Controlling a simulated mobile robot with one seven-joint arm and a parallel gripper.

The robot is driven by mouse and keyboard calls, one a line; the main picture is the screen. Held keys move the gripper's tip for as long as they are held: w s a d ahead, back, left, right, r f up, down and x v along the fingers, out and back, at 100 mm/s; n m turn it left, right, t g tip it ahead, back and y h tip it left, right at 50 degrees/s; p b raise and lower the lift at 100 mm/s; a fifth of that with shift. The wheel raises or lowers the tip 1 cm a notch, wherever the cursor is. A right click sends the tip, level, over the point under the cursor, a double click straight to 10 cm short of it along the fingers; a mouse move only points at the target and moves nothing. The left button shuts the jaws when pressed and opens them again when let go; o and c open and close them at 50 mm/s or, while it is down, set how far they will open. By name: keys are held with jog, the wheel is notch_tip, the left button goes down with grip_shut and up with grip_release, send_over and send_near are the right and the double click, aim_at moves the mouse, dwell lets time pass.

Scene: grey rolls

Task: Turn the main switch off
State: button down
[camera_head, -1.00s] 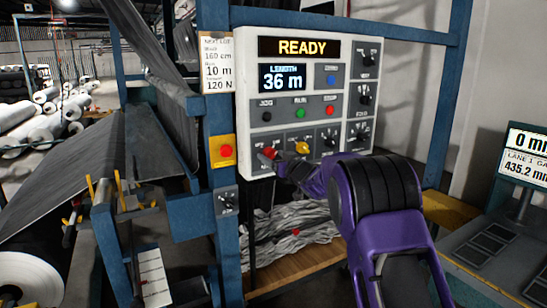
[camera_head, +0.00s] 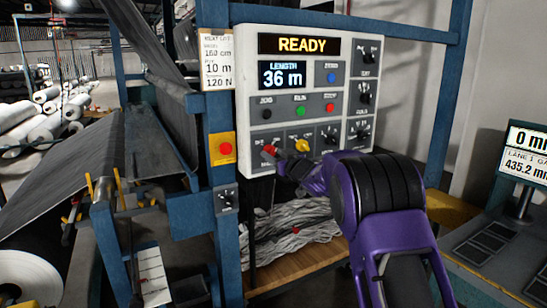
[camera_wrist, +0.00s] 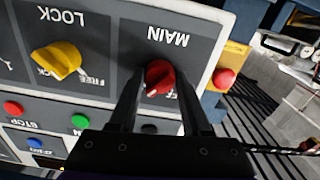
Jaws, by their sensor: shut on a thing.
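The main switch is a red rotary knob (camera_wrist: 160,77) under the label MAIN, seen upside down in the wrist view. In the head view the red knob (camera_head: 269,150) sits at the lower left of the control panel (camera_head: 350,84). My gripper (camera_wrist: 160,85) is shut on the red knob, one finger on each side. Part of the OFF lettering shows beside the knob; the rest of its markings are hidden by the fingers. In the head view my purple arm reaches in from the lower right. The panel display (camera_head: 299,44) reads READY.
A yellow LOCK knob (camera_wrist: 56,60) is next to the main switch. Green (camera_wrist: 80,121) and red (camera_wrist: 13,108) buttons lie near it. A red emergency button on a yellow box (camera_head: 223,149) is left of the panel. A blue post stands beside it.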

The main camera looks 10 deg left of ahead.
jog(key=n+b, duration=0.3)
jog(key=n, duration=0.1)
jog(key=shift+f, duration=0.15)
jog(key=n+b, duration=0.2)
jog(key=n, duration=0.2)
jog(key=shift+n+b, duration=0.3)
jog(key=shift+n, duration=0.1)
jog(key=n+b, duration=0.1)
jog(key=n, duration=0.2)
jog(key=shift+n, duration=0.3)
jog(key=shift+r+n+b, duration=0.15)
jog(key=shift+n+b, duration=0.1)
jog(key=shift+n, duration=0.75)
jog(key=shift+r+n+b, duration=0.1)
jog(key=shift+n+b, duration=0.1)
jog(key=shift+n, duration=0.8)
jog(key=shift+c, duration=1.8)
grip_release()
